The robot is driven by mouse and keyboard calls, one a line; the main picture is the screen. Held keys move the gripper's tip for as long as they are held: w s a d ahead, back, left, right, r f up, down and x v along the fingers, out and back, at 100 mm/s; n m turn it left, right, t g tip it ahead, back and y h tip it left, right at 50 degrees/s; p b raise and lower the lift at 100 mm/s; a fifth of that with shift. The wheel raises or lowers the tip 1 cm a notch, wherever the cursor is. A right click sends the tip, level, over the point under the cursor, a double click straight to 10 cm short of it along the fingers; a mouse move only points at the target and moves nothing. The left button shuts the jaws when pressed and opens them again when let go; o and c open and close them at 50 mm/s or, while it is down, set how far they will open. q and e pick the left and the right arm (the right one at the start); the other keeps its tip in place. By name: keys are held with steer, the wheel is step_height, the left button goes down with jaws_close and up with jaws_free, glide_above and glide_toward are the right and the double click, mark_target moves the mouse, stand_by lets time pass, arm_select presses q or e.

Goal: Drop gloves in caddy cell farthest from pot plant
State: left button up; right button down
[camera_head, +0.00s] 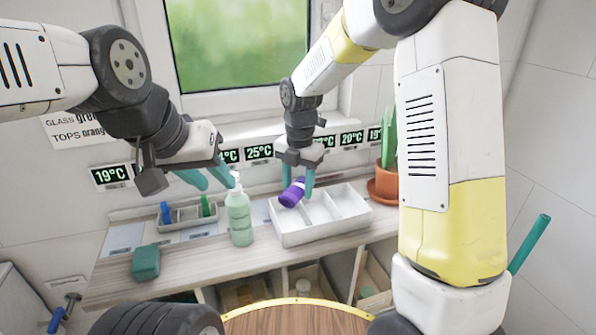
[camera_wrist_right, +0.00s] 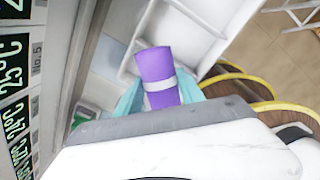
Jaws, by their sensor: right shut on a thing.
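The gloves are a purple roll (camera_head: 292,192) with a pale band. They also show upright in the wrist view (camera_wrist_right: 153,65), between the teal fingers. My right gripper (camera_head: 298,188) is shut on the gloves and holds them tilted over the left end of the white caddy (camera_head: 306,235). The caddy has several cells in a row and also shows in the wrist view (camera_wrist_right: 207,38). The gloves hide part of its leftmost cell. The pot plant (camera_head: 387,180), in a terracotta pot, stands just right of the caddy. My left gripper (camera_head: 217,184) is open and empty, left of the caddy.
A green pump bottle (camera_head: 240,217) stands close to the caddy's left side. A grey tray (camera_head: 181,224) with small blue and green items and a teal box (camera_head: 146,262) lie further left. Temperature labels (camera_head: 259,152) line the wall behind. Open cubbies are below the counter.

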mark_target(299, 185)
steer(key=shift+f, duration=0.1)
steer(key=c, duration=0.7)
jaws_free()
steer(key=shift+o, duration=0.2)
step_height(299, 185, up, 8)
steer(key=shift+d+f, duration=0.1)
steer(key=shift+f, duration=0.1)
steer(key=shift+s+r, duration=0.1)
